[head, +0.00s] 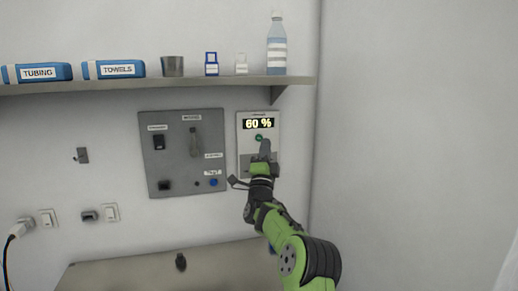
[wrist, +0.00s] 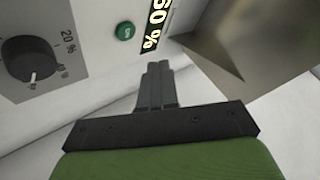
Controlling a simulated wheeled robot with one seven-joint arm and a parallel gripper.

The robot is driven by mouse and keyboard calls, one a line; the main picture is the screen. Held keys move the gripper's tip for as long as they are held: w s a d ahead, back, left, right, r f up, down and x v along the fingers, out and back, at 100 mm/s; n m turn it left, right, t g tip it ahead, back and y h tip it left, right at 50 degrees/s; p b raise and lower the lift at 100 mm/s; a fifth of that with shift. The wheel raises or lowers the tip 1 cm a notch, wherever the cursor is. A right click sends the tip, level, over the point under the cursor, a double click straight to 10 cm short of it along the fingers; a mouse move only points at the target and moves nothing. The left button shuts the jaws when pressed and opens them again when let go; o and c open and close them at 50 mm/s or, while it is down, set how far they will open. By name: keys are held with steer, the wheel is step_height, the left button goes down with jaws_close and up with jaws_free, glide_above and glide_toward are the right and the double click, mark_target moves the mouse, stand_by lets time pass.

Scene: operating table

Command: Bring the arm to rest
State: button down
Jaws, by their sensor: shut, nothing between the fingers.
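My gripper (head: 264,150) is at the end of my green and black arm, raised in front of a wall panel (head: 244,125) with a lit display reading "60 %" (head: 258,123). In the wrist view my gripper (wrist: 158,68) has its two dark fingers together, with nothing between them. A green round button (head: 259,137) shows just above the fingertips in the head view; it also shows in the wrist view (wrist: 125,31), apart from the fingers. In the wrist view a black knob (wrist: 30,62) with percent marks is on the same panel. My gripper hides part of the panel.
A larger grey panel (head: 185,175) with switches and a lever is to the left. A shelf (head: 150,86) above holds blue packs, a metal cup (head: 172,66), small bottles and a water bottle (head: 277,45). A table (head: 125,275) is below. The right wall is bare.

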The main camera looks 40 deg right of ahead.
steer(key=shift+s+a+b, duration=0.55)
steer(key=shift+s+b, duration=0.2)
steer(key=shift+s, duration=0.15)
